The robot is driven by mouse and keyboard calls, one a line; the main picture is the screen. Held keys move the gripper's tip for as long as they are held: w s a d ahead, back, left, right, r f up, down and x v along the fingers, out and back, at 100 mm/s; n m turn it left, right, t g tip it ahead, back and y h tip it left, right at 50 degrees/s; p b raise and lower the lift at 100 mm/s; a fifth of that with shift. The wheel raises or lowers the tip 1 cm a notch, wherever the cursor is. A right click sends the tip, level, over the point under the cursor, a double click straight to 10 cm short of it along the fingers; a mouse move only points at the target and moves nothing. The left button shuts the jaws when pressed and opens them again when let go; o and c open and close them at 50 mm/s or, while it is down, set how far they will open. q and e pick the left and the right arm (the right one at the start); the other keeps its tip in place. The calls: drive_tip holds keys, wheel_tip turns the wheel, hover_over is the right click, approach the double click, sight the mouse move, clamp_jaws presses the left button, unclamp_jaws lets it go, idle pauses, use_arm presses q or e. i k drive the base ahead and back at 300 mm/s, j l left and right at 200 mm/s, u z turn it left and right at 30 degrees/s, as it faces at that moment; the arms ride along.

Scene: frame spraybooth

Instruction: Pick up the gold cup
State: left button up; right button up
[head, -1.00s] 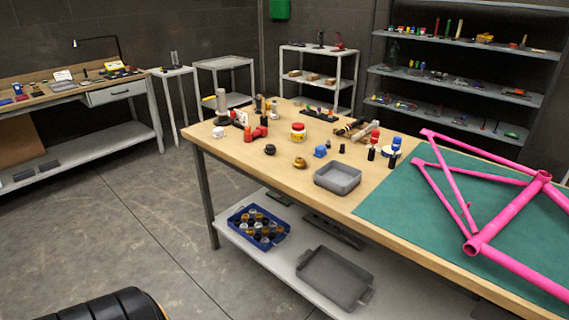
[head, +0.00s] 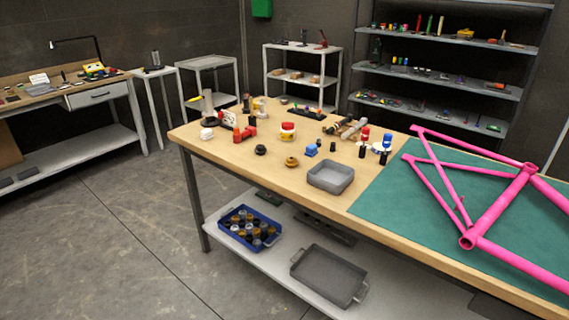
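A small gold ring-shaped piece, which looks like the gold cup (head: 291,162), lies on the wooden workbench (head: 225,168) near its front edge. It sits between a black ring-shaped piece (head: 260,150) on its left and a blue part (head: 311,150) on its right. Nothing covers it. Neither of my grippers shows in the head view.
A grey tray (head: 330,188) stands right of the gold cup, beside a green mat (head: 385,200) under a pink bike frame (head: 483,225). A jar with a red lid (head: 287,132) stands behind. The lower shelf holds a blue crate (head: 262,245). Floor left of the bench is clear.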

sight(290, 162)
drive_tip(key=i+j+z, duration=0.35)
drive_tip(key=i+j, duration=0.6)
